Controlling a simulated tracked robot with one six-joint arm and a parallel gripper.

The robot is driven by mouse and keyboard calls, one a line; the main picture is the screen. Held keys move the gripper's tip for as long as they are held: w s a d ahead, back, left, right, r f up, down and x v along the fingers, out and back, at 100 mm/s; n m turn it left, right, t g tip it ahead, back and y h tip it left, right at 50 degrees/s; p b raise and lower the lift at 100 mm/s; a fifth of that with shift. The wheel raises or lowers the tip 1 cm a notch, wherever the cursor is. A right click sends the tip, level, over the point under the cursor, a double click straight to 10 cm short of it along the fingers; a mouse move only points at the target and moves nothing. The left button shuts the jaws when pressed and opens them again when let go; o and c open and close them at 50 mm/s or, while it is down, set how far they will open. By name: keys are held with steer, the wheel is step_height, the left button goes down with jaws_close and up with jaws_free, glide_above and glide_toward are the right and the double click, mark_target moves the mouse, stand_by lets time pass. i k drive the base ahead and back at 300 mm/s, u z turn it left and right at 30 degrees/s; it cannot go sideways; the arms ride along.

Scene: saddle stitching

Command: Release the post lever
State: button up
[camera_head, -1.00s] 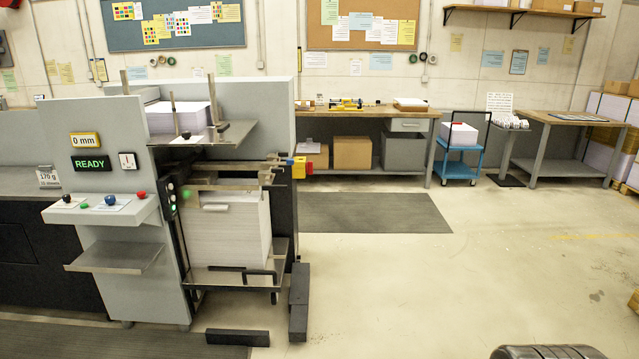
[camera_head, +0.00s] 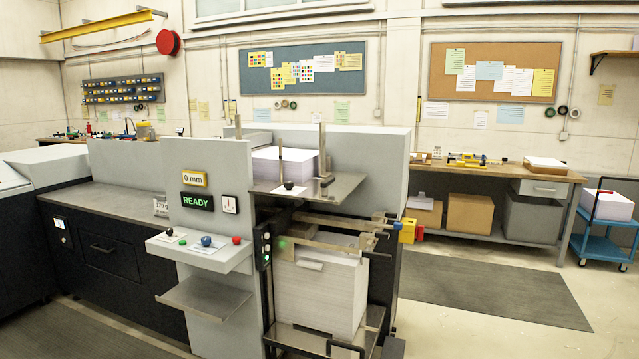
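The grey stitching machine (camera_head: 210,170) stands in the middle, with a lit READY sign (camera_head: 197,202) and a "0 mm" display (camera_head: 194,179). On its upper tray (camera_head: 325,189) thin upright posts (camera_head: 281,160) stand by a paper stack (camera_head: 285,161). A small black knob (camera_head: 289,185) sits at the tray's front; I cannot tell if it is the post lever. A yellow block (camera_head: 408,231) sits at the right end of the rails above a taller paper stack (camera_head: 318,295). My gripper is not in view.
A control shelf with coloured knobs (camera_head: 207,241) and a lower empty shelf (camera_head: 205,297) jut out at the front. A workbench (camera_head: 500,174) with boxes below stands at the back right, beside a blue cart (camera_head: 603,247). The floor by the dark mat (camera_head: 495,290) is clear.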

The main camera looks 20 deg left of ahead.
mark_target(325, 186)
steer(key=u, duration=0.35)
steer(key=i, duration=1)
steer(key=u, duration=0.9)
steer(key=i, duration=0.65)
steer(key=u, duration=0.9)
steer(key=i, duration=2.1)
steer(key=z, duration=0.45)
